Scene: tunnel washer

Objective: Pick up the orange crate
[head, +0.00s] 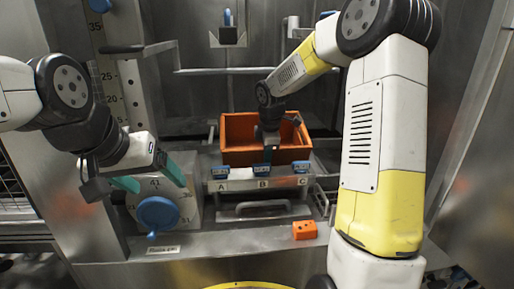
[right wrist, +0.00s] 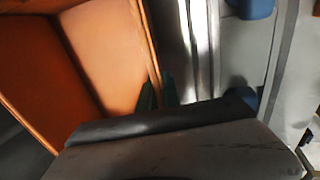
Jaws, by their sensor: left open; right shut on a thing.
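The orange crate (head: 236,157) sits on a grey stand at the middle back in the head view. It looks open at the top and empty where I can see inside. My right gripper (head: 267,153) is at the middle of its near wall. In the right wrist view the teal fingers (right wrist: 158,96) are shut on the rim of the crate (right wrist: 108,55); the wrist's dark body hides part of the grip. My left gripper (head: 149,178) is open and empty, to the left of the crate and above a blue knob.
The blue knob (head: 158,214) is on a dial box at the left. A small orange block (head: 304,230) lies on the metal ledge (head: 225,242). A rail runs behind the crate.

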